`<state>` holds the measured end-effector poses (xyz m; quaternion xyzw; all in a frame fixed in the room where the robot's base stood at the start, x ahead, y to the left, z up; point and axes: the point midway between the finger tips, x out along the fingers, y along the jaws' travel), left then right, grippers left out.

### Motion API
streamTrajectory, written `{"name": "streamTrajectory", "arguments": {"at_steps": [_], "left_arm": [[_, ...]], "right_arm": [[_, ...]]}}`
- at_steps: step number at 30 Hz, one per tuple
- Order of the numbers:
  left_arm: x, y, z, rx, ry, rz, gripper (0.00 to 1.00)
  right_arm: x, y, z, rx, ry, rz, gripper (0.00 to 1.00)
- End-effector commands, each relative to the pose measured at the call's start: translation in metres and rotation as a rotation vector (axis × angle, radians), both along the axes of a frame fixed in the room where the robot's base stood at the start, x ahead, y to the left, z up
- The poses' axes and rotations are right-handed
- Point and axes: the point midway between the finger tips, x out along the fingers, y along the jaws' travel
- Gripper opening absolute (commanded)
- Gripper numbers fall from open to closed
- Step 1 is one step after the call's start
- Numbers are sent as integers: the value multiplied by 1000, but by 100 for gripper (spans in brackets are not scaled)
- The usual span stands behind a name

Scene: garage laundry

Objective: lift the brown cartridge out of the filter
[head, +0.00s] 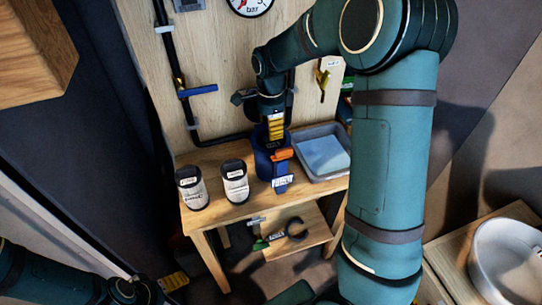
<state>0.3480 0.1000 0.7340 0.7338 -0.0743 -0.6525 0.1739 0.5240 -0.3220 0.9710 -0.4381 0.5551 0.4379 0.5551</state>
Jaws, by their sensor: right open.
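The filter is a blue upright housing (264,168) on the wooden bench, with an orange part (281,155) and a white label on its front. My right gripper (274,132) points down at the top of the housing. It is open, but its fingertips are small and partly hidden, and I cannot tell whether they touch anything. I cannot make out the brown cartridge; the gripper and the housing wall cover the housing's mouth. My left gripper (150,291) is low at the bottom left, away from the bench, and its jaws do not show clearly.
Two white labelled cartridges with dark ends (192,190) (235,184) stand left of the filter. A grey tray (338,172) lies to its right. A blue-handled valve (198,91) sits on the black pipe behind. A lower shelf (312,238) holds a dark tool. A white basin (507,262) is at right.

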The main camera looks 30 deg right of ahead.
Motion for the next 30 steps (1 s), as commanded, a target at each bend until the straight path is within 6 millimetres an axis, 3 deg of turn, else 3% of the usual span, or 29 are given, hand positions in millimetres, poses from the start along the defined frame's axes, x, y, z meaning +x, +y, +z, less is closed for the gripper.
{"name": "streamTrajectory", "arguments": {"at_steps": [1,6,13,14,15,18,30], "left_arm": [[1,0,-6,0,-2,1,100],[2,0,-10,1,-5,2,100],[2,0,-9,1,-5,1,100],[2,0,-9,1,-5,2,100],[2,0,-9,1,-5,2,100],[2,0,-9,1,-5,2,100],[2,0,-10,1,-5,2,100]], "right_arm": [[-2,0,-12,1,3,-1,48],[-1,0,-31,0,1,-1,48],[-1,0,-31,0,0,-1,48],[-1,0,-31,0,0,-1,44],[-1,0,-31,0,0,-1,30],[-1,0,-31,0,0,-1,0],[-1,0,-31,0,1,-1,0]]}}
